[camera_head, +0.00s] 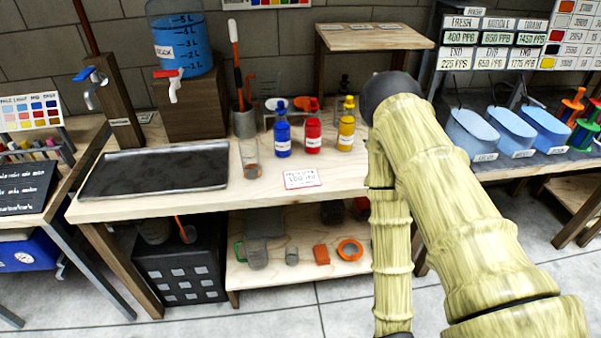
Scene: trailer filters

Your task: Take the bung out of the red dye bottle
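The red dye bottle (313,135) stands upright on the wooden bench, between a blue dye bottle (282,138) and a yellow dye bottle (346,135). A red bung (313,106) sits in its top. The blue and yellow bottles also have tops in their own colours. My arm rises from the lower right, bends at a dark elbow just right of the yellow bottle, and hangs down in front of the bench. Its far end runs out at the bottom edge, so my gripper is not in view.
A clear glass (250,158) stands left of the bottles, and a small sign (302,178) lies in front of them. A dark tray (155,170) covers the bench's left part. A water tank with a tap (182,50) stands behind. Blue tubs (480,133) stand at right.

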